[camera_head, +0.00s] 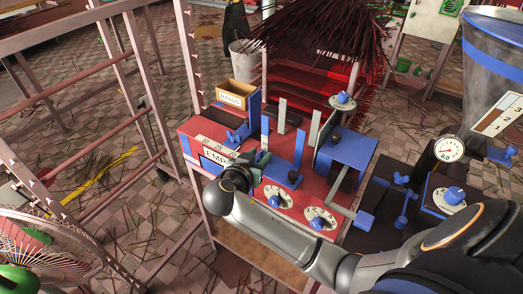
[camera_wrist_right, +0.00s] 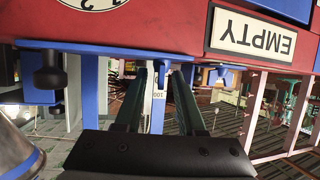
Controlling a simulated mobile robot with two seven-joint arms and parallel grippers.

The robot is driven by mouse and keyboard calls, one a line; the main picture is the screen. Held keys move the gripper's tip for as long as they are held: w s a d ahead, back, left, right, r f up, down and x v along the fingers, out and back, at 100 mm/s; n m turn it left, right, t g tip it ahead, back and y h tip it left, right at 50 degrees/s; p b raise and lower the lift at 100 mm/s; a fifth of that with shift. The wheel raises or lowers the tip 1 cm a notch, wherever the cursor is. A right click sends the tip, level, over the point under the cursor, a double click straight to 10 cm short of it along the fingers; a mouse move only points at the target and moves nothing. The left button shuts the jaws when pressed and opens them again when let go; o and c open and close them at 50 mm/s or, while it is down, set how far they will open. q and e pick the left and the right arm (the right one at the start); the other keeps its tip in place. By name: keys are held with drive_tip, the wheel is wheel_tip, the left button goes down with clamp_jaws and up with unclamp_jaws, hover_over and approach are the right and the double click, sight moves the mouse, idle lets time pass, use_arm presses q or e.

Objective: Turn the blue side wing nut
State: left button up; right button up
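A blue wing nut (camera_head: 234,136) sits on the red machine (camera_head: 255,128), just behind its EMPTY sign (camera_head: 217,157). Other blue wing-nut shapes (camera_head: 400,179) show on the dark stand at the right; I cannot tell for sure which is the side one. My right gripper (camera_head: 259,166) is at the machine's front, right of the EMPTY sign. In the right wrist view, turned upside down, its two dark fingers (camera_wrist_right: 165,92) are apart, with a pale scale strip marked 100 seen between them. No wing nut is clearly seen between the fingers. My left gripper is out of view.
Two dials with blue knobs (camera_head: 319,220) are on the front panel beside my right arm. A blue crank handle (camera_head: 364,219) juts out at the right.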

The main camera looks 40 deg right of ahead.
drive_tip(key=shift+w+d+f, duration=0.1)
drive_tip(key=shift+d, duration=0.1)
idle(0.3)
clamp_jaws()
idle(0.4)
